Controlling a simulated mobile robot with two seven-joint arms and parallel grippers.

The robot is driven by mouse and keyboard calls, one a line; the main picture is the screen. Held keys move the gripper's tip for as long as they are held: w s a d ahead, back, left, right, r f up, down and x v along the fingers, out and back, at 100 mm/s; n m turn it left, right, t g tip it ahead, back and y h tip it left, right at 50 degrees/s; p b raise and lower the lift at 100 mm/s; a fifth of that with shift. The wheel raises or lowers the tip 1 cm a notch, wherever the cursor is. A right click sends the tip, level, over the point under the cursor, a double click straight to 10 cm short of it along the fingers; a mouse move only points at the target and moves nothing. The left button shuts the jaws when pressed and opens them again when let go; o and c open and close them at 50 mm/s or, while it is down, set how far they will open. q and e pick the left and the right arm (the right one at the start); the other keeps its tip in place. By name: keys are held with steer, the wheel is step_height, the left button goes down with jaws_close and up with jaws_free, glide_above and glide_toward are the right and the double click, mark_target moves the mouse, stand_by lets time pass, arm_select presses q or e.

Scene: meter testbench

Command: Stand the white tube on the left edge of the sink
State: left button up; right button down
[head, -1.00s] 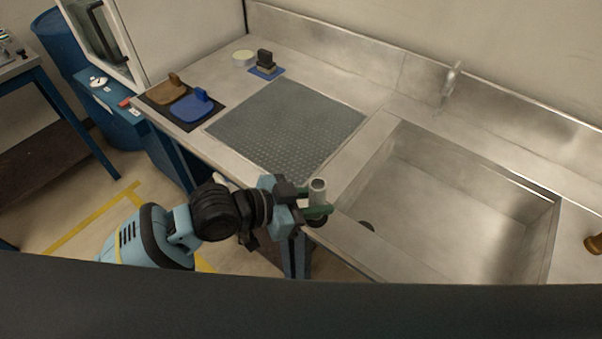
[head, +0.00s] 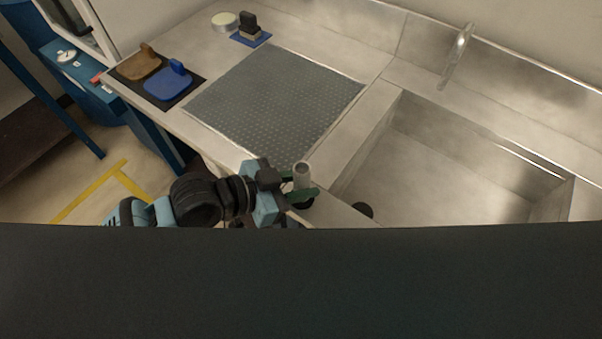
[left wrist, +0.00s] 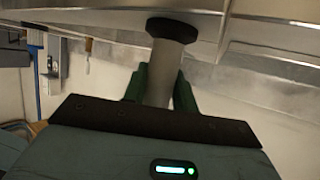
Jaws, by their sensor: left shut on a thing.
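The white tube (head: 301,171) stands about upright, with its open top showing in the head view. My left gripper (head: 301,190) is shut on it, with green fingers on both sides. The left wrist view shows the tube (left wrist: 166,65) between the fingers, with a dark round base (left wrist: 172,30) at its end. The sink (head: 450,170) is to the right, and its left edge (head: 362,140) is a bare steel strip. The tube is near the bench's front edge, at the near end of that strip. I cannot tell whether its base touches the steel. My right gripper is not in view.
A grey textured mat (head: 275,105) lies left of the sink. A tap (head: 458,55) stands behind the sink. A dark round spot (head: 362,210) shows near the sink's front left.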

arm_select(q)
steer(key=shift+w+a+r, duration=0.1)
steer(key=shift+r, duration=0.05)
steer(key=shift+w+a+f, duration=0.15)
steer(key=shift+w+f, duration=0.05)
steer(key=shift+f, duration=0.05)
steer(key=o, duration=1.1)
steer(key=shift+s, duration=0.1)
steer(key=shift+c, duration=0.2)
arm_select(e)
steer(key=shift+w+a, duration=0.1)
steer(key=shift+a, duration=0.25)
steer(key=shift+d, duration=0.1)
arm_select(q)
steer(key=shift+r, duration=0.25)
steer(key=shift+s+a, duration=0.1)
steer(key=shift+a, duration=0.1)
steer(key=b+v, duration=0.1)
steer(key=v, duration=1)
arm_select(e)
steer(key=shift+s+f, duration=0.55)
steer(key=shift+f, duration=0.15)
